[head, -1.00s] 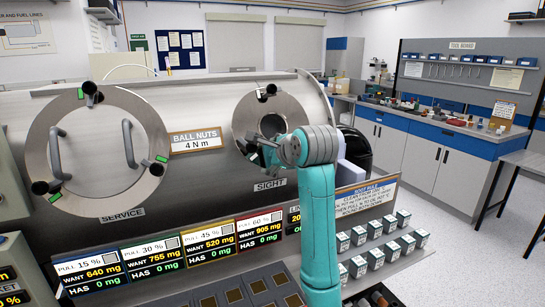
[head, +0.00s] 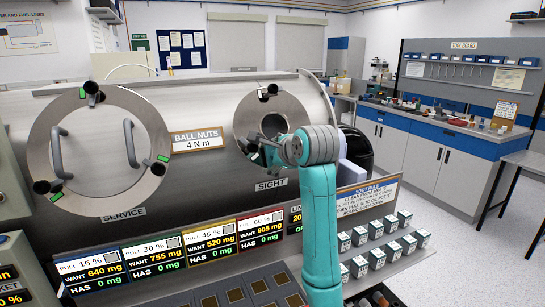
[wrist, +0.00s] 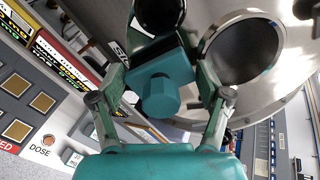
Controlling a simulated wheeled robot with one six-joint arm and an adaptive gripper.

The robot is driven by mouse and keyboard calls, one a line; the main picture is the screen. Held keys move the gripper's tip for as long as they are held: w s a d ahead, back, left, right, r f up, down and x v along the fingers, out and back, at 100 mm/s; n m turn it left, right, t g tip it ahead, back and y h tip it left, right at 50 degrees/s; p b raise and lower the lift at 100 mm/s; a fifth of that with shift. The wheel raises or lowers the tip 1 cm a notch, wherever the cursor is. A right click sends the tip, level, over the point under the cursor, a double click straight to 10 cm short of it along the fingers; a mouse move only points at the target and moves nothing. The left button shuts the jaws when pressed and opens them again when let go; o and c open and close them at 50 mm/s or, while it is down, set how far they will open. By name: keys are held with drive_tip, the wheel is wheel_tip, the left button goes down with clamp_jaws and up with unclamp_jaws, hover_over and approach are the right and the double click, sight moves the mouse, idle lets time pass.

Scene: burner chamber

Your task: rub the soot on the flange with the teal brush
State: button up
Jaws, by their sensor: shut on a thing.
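The teal brush (wrist: 160,95) is a blocky teal piece with a faceted end. My gripper (wrist: 155,72) is shut on it, one finger on each side. In the head view my gripper (head: 258,150) is in front of the lower part of the round SIGHT flange (head: 246,112). The flange is bare metal around a dark opening, and it fills the upper right of the wrist view (wrist: 285,75). The brush's far face is hidden, so I cannot tell whether it touches the flange. I cannot make out any soot.
Clamp knobs stand out from the SIGHT flange, one at its top (head: 267,92). The larger SERVICE flange (head: 90,195) with two handles is at left. Dose displays (head: 195,250) and several small boxes (head: 375,240) lie below. A bench (head: 440,135) stands at the right.

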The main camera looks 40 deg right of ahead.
drive_tip(key=shift+w+a, duration=0.1)
drive_tip(key=shift+s+d, duration=0.25)
drive_tip(key=shift+d, duration=0.5)
drive_tip(key=shift+s+d, duration=0.2)
drive_tip(key=shift+d, duration=0.55)
drive_tip(key=shift+w+a, duration=0.2)
drive_tip(key=shift+a, duration=0.6)
drive_tip(key=shift+w+a, duration=0.15)
drive_tip(key=shift+a, duration=0.6)
drive_tip(key=shift+w, duration=0.1)
idle(2.1)
drive_tip(key=v, duration=0.6)
idle(0.5)
